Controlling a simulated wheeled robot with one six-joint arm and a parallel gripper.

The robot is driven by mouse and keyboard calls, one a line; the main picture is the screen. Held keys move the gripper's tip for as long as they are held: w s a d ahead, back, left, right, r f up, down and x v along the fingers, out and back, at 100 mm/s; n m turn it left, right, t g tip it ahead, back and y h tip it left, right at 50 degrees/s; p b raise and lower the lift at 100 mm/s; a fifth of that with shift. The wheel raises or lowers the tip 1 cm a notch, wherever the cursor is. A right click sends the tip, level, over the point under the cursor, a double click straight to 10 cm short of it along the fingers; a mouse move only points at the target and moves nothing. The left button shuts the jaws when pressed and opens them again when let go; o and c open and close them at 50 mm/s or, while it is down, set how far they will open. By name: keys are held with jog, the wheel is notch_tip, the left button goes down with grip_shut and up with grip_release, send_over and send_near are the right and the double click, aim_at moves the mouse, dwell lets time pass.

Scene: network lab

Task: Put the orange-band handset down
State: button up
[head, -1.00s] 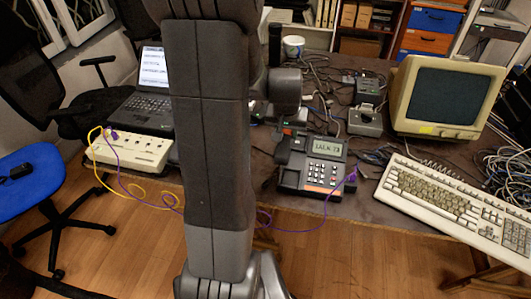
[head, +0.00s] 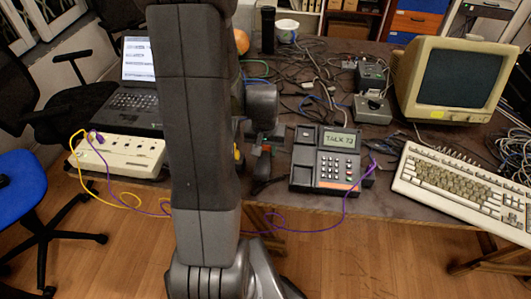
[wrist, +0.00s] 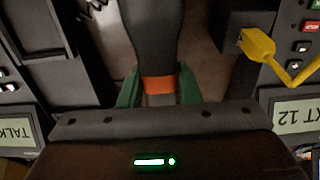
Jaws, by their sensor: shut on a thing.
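The orange-band handset (wrist: 150,35) is dark, with an orange band around it in the wrist view. My gripper (wrist: 158,90) is shut on it at the band, a green fingertip on each side. In the head view the handset (head: 262,168) is below my wrist, just left of the desk phone (head: 325,170) with a TALK 12 display. That phone's left cradle looks bare. In the wrist view the handset lies over the gap between the two devices. I cannot tell whether it touches the table.
The wrist view shows a second display device (wrist: 295,115) at right, with a yellow plug (wrist: 257,45); my arm mostly hides it in the head view. A keyboard (head: 465,195) and monitor (head: 455,80) stand right. A white box (head: 118,155) and laptop (head: 140,95) stand left. A purple cable crosses the front.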

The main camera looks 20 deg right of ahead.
aim_at(264, 153)
jog(key=shift+f, duration=0.95)
jog(key=shift+f, duration=0.15)
jog(key=o, duration=1.1)
jog(key=shift+c, duration=0.2)
jog(key=shift+r, duration=0.7)
jog(key=r, duration=0.3)
jog(key=s+r+p, duration=0.1)
jog(key=r, duration=0.3)
jog(key=a+r, duration=0.1)
jog(key=r, duration=0.2)
jog(key=shift+s+a+r, duration=0.1)
jog(key=shift+s+r, duration=0.25)
jog(key=shift+s, duration=0.05)
